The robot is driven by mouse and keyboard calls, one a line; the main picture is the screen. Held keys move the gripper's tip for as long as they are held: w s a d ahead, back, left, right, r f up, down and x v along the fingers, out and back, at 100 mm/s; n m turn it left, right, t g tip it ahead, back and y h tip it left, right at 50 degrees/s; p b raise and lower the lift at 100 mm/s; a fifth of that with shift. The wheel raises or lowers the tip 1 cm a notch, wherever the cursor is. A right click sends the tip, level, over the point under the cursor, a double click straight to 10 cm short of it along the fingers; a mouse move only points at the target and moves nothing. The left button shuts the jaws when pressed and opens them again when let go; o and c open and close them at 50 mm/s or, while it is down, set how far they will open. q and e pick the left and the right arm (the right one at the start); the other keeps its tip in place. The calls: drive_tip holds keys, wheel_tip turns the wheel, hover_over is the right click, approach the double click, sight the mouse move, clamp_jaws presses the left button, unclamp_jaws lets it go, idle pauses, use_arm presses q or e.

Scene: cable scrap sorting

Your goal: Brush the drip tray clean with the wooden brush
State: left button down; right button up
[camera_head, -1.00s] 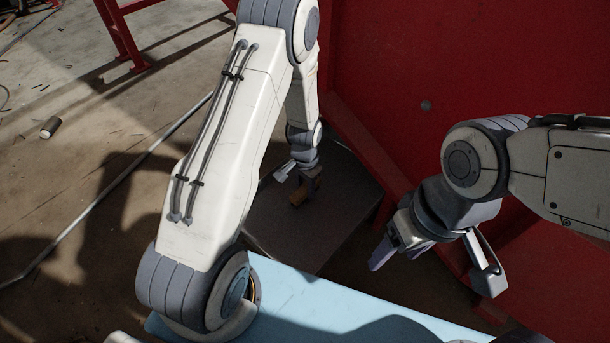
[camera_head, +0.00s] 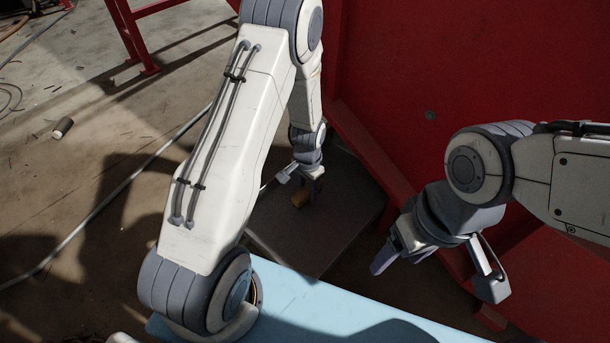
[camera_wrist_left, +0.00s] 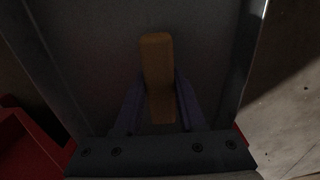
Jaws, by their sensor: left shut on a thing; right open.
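The wooden brush (camera_wrist_left: 157,60) is a tan block between the fingers of my left gripper (camera_wrist_left: 160,105) in the left wrist view. I cannot tell whether the brush touches the tray. My right gripper (camera_head: 432,272) is open and empty, to the right of the tray.
A tall red panel (camera_head: 420,60) stands behind and right of the tray. A red stand (camera_head: 135,35) is at the upper left. A long pale pipe (camera_head: 110,195) and a small cylinder (camera_head: 62,128) lie on the concrete floor at left.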

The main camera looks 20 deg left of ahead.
use_arm(q)
drive_tip(key=shift+r+p, duration=2.45)
drive_tip(key=shift+r, duration=0.2)
